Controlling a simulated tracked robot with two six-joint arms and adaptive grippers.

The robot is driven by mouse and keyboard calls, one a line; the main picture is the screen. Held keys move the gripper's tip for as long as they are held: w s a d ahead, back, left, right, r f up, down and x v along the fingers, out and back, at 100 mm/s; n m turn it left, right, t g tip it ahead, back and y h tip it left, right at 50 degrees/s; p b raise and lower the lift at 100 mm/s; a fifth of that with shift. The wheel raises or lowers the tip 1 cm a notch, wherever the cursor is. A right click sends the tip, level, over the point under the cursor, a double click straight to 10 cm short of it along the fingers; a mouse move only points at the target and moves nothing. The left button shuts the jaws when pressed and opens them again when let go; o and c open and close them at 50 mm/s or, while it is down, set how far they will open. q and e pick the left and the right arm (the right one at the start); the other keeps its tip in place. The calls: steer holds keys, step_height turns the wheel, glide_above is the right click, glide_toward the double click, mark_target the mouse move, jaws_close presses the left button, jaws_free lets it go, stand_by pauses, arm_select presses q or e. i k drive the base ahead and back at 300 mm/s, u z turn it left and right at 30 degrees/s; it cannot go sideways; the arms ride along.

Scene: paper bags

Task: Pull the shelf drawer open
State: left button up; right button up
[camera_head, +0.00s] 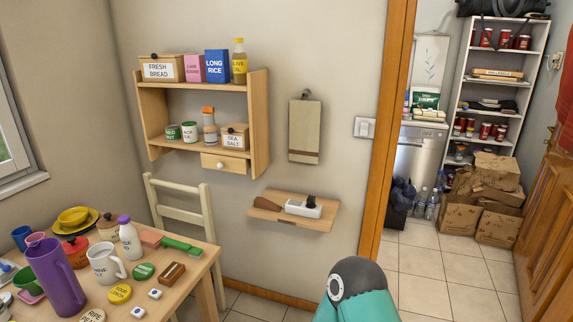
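A small wooden drawer (237,165) with a round pale knob (220,166) hangs under the lower board of the wooden wall shelf (260,115). The drawer looks shut, its front close under the board. Neither of my grippers shows. Only a teal and dark grey part of my own body rises at the bottom, right of the middle, well below and apart from the drawer.
A chair (205,212) stands below the shelf. The table (205,262) at lower left is crowded with cups, jars and a purple jug (56,280). A small wall ledge (318,221) is right of the chair. A doorway opens at right.

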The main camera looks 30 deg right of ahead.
mark_target(226, 164)
steer(key=z, duration=0.5)
steer(key=k, duration=0.85)
steer(key=z, duration=0.1)
steer(key=i, duration=0.9)
steer(key=u, duration=0.15)
steer(key=k, duration=0.85)
steer(key=z, duration=0.2)
steer(key=i, duration=0.65)
steer(key=u, duration=0.05)
